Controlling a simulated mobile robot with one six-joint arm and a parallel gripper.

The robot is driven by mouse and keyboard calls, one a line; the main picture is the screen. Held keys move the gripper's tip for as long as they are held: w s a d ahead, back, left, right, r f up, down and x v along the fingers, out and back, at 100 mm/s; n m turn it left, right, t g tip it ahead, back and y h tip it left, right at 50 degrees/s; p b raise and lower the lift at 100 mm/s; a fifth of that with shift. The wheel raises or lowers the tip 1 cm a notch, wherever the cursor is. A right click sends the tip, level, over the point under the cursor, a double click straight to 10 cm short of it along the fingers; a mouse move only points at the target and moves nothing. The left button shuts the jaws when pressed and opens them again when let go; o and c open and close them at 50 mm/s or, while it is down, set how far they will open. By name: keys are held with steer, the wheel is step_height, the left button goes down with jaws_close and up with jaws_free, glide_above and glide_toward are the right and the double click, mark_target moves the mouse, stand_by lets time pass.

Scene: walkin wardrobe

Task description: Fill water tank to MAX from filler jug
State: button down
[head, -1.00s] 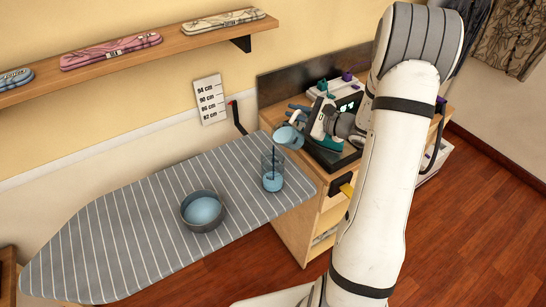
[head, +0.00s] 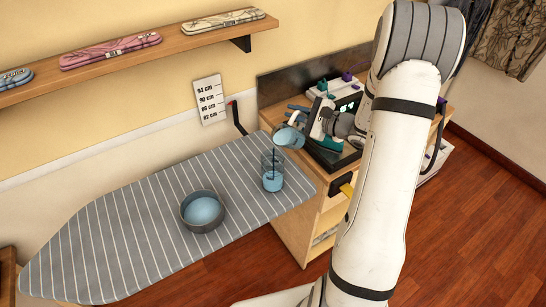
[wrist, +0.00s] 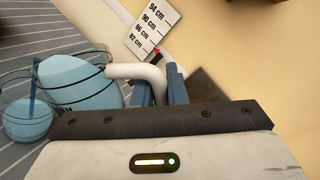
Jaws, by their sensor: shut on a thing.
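My gripper (wrist: 160,90) is shut on the white handle of the filler jug (wrist: 80,80), with one blue finger on each side. The jug (head: 289,136) is tilted above the clear water tank (head: 273,178), its mouth toward the tank, with pale blue water in it. The tank stands upright at the board's right end, its lower part filled with blue water. A thin dark blue streak runs down inside it, and looks like a pouring stream. The tank (wrist: 25,118) is partly hidden behind the jug in the wrist view. I cannot read its MAX mark.
A grey bowl (head: 189,219) of blue water stands left of the tank on the striped ironing board (head: 110,240). A wooden cabinet (head: 298,222) with appliances stands at the right. A height chart (head: 210,100) and a shelf (head: 120,57) are on the wall. The board's left half is clear.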

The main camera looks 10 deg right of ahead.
steer(key=shift+s+a+r+n+p, duration=0.25)
steer(key=shift+a+r+n+p, duration=0.15)
steer(key=shift+r+n, duration=0.4)
stand_by(1.8)
steer(key=shift+s+a+n+h, duration=0.3)
steer(key=shift+a+n+h, duration=0.25)
steer(key=shift+n, duration=0.15)
stand_by(2.8)
steer(key=shift+s+a+r+n, duration=0.25)
steer(key=shift+a+r+n, duration=0.05)
steer(key=shift+n, duration=0.1)
stand_by(1.5)
